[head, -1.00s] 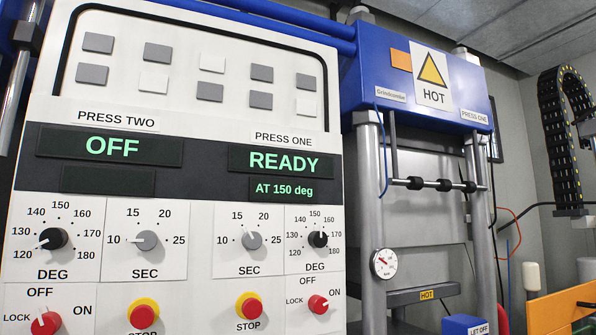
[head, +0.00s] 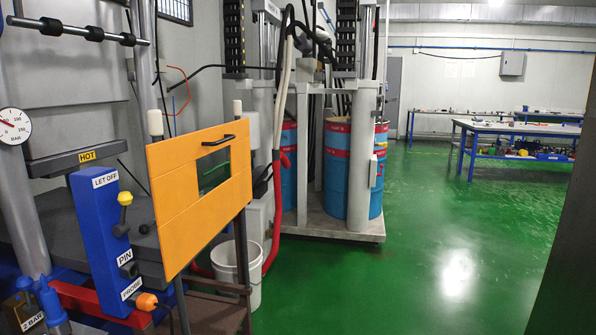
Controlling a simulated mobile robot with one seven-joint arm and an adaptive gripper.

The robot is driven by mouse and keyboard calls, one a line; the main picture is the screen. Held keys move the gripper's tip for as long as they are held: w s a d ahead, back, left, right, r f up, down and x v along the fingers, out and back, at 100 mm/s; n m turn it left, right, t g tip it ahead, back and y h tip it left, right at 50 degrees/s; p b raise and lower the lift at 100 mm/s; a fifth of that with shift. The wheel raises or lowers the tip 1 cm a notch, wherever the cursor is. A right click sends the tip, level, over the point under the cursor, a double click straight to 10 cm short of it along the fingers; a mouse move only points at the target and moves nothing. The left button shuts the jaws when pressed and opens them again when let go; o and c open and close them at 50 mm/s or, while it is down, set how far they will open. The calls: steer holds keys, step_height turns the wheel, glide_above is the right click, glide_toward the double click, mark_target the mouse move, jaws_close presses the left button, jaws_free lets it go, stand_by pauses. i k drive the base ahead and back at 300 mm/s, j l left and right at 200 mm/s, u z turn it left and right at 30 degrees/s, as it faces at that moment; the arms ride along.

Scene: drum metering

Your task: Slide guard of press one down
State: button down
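An orange panel (head: 172,205) with a black bar handle (head: 217,140) and a rectangular window, likely the guard of press one, stands at left centre in the head view. It is upright between two posts with pale tops, beside the press. Part of press one shows at the left edge, with a HOT label (head: 87,156) on a dark bar and a grey platen area behind the panel. My gripper is not in view.
A blue box (head: 95,215) labelled LET OFF, PIN and PROBE stands left of the panel. A white bucket (head: 228,268), a red hose (head: 273,215) and blue drums (head: 349,170) stand behind it. Green floor (head: 430,250) is clear to the right; a dark surface fills the right edge.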

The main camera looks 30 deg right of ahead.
mark_target(186, 222)
steer(key=z, duration=0.35)
steer(key=i+j+z, duration=0.4)
steer(key=j+z, duration=0.2)
steer(key=i+j+z, duration=0.25)
steer(key=k+j, duration=0.05)
